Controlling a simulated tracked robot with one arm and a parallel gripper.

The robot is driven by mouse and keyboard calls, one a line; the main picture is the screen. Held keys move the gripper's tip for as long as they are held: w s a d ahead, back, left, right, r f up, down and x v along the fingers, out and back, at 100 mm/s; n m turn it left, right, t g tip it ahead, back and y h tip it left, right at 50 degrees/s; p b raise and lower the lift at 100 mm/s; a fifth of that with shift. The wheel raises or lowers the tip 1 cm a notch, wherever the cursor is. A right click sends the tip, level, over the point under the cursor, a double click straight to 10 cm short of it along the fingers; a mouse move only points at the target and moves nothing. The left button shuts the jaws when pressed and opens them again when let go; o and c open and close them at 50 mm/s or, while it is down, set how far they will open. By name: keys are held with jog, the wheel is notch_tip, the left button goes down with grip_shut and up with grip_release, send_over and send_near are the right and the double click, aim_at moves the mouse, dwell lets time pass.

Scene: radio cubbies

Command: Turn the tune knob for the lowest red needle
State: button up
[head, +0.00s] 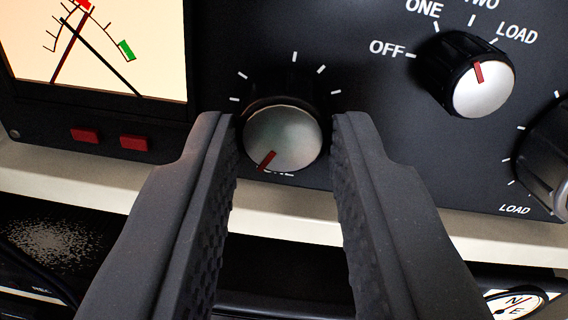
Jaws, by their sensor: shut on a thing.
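The tune knob (284,136) is a black knob with a silver face on the dark radio panel. Its red mark points down and to the left. The label below it is mostly hidden, with only its last letters showing. My gripper (284,135) is shut on the knob, one finger on each side. The lit meter (150,30) at upper left has two crossing needles. The dark red needle (62,59) rises steeply toward the red block at the top edge. The black needle (105,62) slants up to the left. The meter's top is cut off.
A selector knob (484,88) labelled OFF, ONE, TWO and LOAD sits at upper right. A LOAD knob (546,165) is cut off at the right edge. Two red buttons (85,135) lie below the meter. A pale shelf edge (60,180) runs under the panel.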

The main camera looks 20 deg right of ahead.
jog(key=shift+f+m+b, duration=0.1)
jog(key=shift+m+b, duration=0.2)
jog(key=shift+b, duration=0.3)
jog(key=shift+f+m+b, duration=0.1)
jog(key=shift+m+b, duration=0.3)
jog(key=shift+b, duration=0.5)
jog(key=shift+m+b, duration=0.4)
jog(key=shift+b, duration=0.05)
jog(key=o, duration=1)
jog(key=shift+s+r, duration=0.1)
jog(key=shift+r, duration=0.1)
